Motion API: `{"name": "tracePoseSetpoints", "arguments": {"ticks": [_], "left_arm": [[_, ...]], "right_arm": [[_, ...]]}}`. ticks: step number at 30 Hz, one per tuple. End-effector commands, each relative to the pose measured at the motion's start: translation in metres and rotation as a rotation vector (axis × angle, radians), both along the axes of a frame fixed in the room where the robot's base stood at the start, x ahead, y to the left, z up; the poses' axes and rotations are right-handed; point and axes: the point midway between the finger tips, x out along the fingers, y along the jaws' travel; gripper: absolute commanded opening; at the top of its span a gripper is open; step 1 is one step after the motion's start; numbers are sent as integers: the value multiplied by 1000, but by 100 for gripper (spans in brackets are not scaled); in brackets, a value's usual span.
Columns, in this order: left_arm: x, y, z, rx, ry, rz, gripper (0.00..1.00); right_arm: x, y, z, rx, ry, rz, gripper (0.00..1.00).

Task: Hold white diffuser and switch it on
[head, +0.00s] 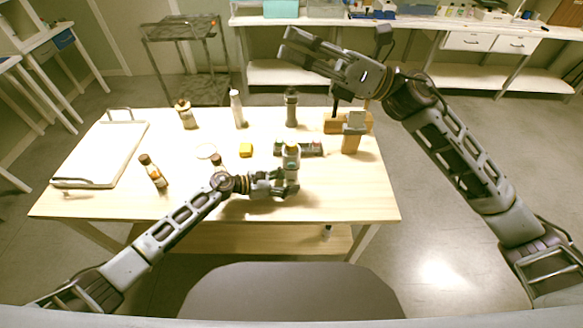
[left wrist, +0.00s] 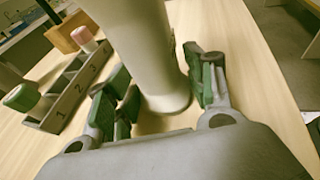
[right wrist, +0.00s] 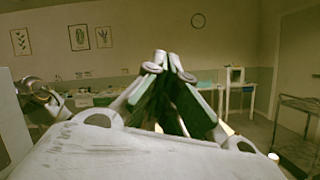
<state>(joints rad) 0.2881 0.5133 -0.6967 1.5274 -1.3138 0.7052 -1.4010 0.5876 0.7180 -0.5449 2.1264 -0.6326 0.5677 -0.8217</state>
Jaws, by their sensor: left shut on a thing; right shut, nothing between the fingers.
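The white diffuser (head: 291,172) stands upright near the middle of the table (head: 345,200). My left gripper (head: 284,182) is shut around its lower body. In the left wrist view it is a large pale cylinder (left wrist: 145,45) between the green-padded fingers (left wrist: 165,90); its base appears at the wood surface, and its top is out of that view. A switch cannot be made out. My right gripper (head: 287,42) is raised high beyond the table, well apart from the diffuser. In the right wrist view its fingertips (right wrist: 168,62) meet with nothing between them.
A numbered rack (left wrist: 62,100) lies just behind the diffuser. Several bottles (head: 237,110) stand along the back. An amber bottle (head: 153,172), a yellow cube (head: 245,150) and a white tray (head: 100,155) are to the left. A wooden block (head: 352,141) stands right. The table's front right is clear.

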Motion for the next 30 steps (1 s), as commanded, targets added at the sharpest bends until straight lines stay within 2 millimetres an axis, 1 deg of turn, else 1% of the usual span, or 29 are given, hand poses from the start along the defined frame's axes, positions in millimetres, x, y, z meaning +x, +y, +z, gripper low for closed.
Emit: {"name": "tracePoseSetpoints", "arguments": {"ticks": [3,17,30], "left_arm": [[0,0,0,1,0,0,40],[0,0,0,1,0,0,40],[0,0,0,1,0,0,40]], "right_arm": [[2,2,-16,27,91,18,0],[5,7,-74,130,427,82,0],[2,10,-130,243,744,139,0]]}}
